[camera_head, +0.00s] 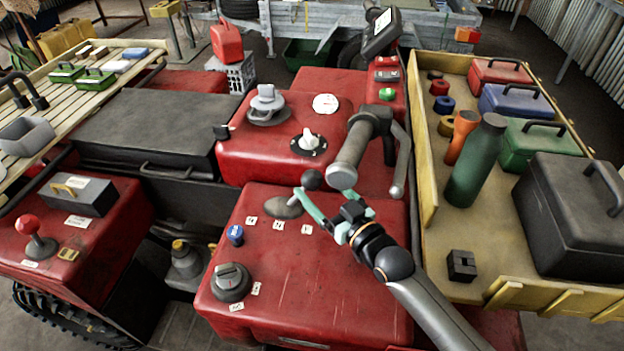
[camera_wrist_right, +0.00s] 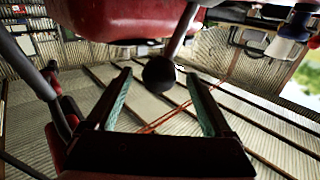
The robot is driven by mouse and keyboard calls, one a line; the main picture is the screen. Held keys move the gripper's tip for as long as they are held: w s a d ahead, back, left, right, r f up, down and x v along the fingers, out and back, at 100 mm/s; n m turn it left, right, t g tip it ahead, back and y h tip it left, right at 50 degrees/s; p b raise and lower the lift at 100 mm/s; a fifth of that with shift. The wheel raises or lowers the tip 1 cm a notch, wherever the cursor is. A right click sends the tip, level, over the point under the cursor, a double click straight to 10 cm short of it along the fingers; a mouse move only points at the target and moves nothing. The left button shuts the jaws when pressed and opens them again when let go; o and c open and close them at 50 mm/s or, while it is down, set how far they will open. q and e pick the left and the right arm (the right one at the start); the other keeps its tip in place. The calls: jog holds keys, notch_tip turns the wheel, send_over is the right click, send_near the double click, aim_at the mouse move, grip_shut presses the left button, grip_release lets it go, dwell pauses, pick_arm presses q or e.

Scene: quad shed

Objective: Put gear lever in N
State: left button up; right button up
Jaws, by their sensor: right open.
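The gear lever has a black ball knob (camera_head: 311,180) on a short shaft. It rises from a grey oval plate (camera_head: 284,206) on the red body. Several small white labels (camera_head: 279,225) lie beside the plate; their letters are too small to read. The lever leans toward the right in the head view. My right gripper (camera_head: 322,190) is open, its teal fingers pointing at the knob. In the right wrist view the knob (camera_wrist_right: 159,74) sits between the spread fingertips (camera_wrist_right: 158,80), with visible gaps on both sides. My left gripper is not in view.
A grey handlebar grip (camera_head: 350,155) with a brake lever (camera_head: 400,165) hangs close above my right gripper. A rotary knob (camera_head: 231,282) and a blue cap (camera_head: 235,235) are at the left on the red body. A yellow tray (camera_head: 475,285) with boxes and bottles stands at right.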

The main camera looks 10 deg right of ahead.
jog(key=shift+x, duration=1.5)
grip_shut()
